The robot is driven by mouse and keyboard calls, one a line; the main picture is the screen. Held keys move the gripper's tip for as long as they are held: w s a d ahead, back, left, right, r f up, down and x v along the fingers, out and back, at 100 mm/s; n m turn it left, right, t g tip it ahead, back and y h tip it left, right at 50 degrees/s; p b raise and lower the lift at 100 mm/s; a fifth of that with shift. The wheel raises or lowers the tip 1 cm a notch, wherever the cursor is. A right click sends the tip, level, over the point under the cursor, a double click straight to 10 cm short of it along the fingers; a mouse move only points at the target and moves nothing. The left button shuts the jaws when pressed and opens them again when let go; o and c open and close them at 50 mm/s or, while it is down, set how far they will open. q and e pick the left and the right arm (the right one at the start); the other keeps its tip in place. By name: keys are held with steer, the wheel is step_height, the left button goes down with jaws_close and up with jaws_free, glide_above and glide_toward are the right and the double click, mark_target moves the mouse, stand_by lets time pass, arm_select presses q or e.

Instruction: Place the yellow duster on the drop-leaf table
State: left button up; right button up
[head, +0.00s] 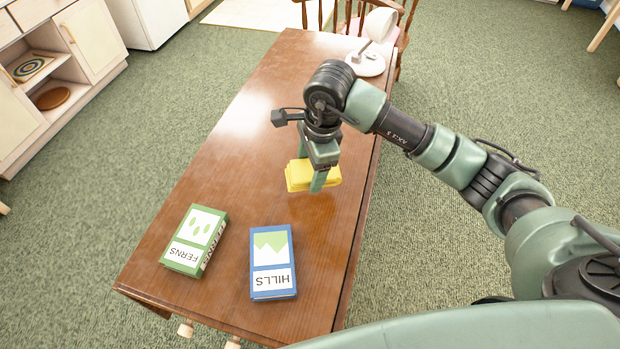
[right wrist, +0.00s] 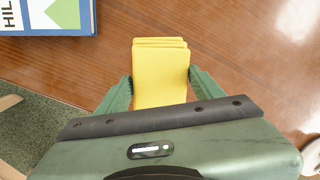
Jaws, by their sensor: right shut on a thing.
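The yellow duster (head: 299,176) is a folded yellow cloth over the middle of the drop-leaf table (head: 215,150), a long brown wooden table. My right gripper (head: 311,172) is shut on the duster, pointing down. In the right wrist view the duster (right wrist: 160,75) sits between the two green fingers of the gripper (right wrist: 160,90). The duster is at or just above the tabletop; I cannot tell whether it touches. My left gripper is not in view.
A green book marked FERNS (head: 195,240) and a blue book marked HILLS (head: 272,262) lie at the table's near end. A white round object (head: 366,62) stands at the far end by a wooden chair (head: 402,30). The tabletop left of the duster is clear.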

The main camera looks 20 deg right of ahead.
steer(key=shift+f, duration=2.75)
steer(key=o, duration=1.4)
steer(key=r, duration=0.4)
steer(key=s+r, duration=0.1)
steer(key=r, duration=0.3)
steer(key=d+r+b, duration=0.1)
steer(key=r, duration=0.3)
steer(key=shift+s+d, duration=0.1)
steer(key=shift+s, duration=0.15)
